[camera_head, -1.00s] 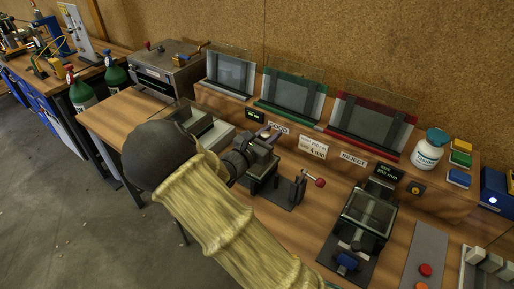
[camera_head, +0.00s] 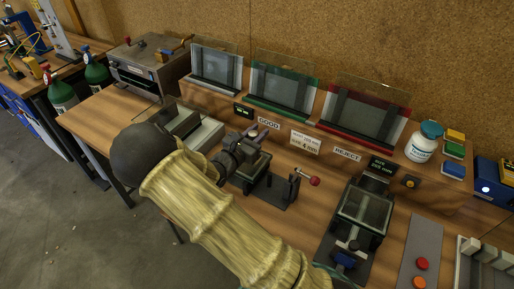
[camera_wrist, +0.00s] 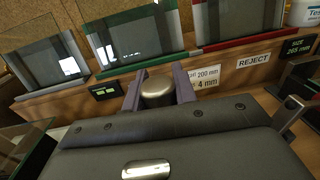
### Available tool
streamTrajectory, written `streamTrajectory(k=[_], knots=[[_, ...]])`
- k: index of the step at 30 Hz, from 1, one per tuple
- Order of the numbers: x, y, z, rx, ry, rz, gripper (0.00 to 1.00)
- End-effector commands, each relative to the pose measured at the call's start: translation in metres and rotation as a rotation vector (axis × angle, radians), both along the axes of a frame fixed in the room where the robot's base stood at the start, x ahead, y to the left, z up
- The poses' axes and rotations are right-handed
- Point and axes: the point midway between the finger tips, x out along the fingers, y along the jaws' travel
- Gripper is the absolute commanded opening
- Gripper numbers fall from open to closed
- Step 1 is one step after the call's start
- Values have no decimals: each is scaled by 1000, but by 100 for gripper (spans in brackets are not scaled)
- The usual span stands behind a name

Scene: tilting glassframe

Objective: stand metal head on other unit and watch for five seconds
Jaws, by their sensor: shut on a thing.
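The metal head (camera_wrist: 157,92) is a short, rounded metal cylinder. In the wrist view it sits between the two purple-grey fingers of my gripper (camera_wrist: 157,88), which is shut on it. In the head view my gripper (camera_head: 253,133) is over the back of the left unit (camera_head: 276,190), which has a red-ball lever. The other unit (camera_head: 362,212), with a glass-topped frame and a blue knob, stands to the right, apart from my gripper. Whether the metal head touches anything beneath is hidden.
A raised ledge behind holds framed glass panels with grey (camera_head: 215,68), green (camera_head: 283,82) and red (camera_head: 364,105) bases. A white bottle (camera_head: 424,142) stands at its right. Bare wood separates the two units.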

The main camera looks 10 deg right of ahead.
Motion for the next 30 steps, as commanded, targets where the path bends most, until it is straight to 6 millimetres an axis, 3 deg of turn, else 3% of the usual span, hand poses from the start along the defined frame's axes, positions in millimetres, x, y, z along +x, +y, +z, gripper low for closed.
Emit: streamTrajectory(k=[4,14,24,30], knots=[[0,0,-14,-1,-1,0,0],[0,-2,-17,0,-1,-3,0],[0,-3,-55,-2,-1,-4,0],[0,-2,-57,0,-3,-3,0]])
